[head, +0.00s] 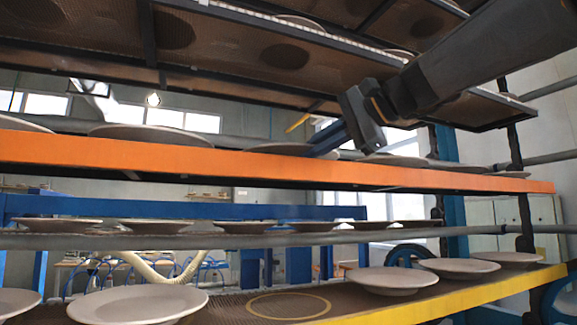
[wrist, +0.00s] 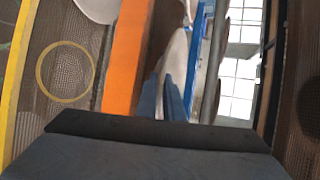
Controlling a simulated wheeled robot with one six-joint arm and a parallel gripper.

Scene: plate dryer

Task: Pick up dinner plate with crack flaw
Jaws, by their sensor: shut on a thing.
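A pale plate (head: 276,148) sits at the orange-edged middle shelf, mostly hidden behind the shelf edge in the head view. My gripper (head: 320,148) reaches down from the upper right with its blue fingers at this plate's right rim. In the wrist view the fingers of my gripper (wrist: 164,84) are close together, shut on the rim of the plate (wrist: 178,54), which shows as a narrow pale strip. I cannot tell whether the plate touches the shelf or is raised. No crack can be made out on any plate at this size.
The orange shelf edge (head: 250,165) runs just in front of the fingers. A dark mesh shelf (head: 215,58) hangs close above my arm. Other plates stand on both sides on the same shelf. The lower yellow-edged shelf (head: 400,312) holds several plates and an empty yellow ring (head: 262,314).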

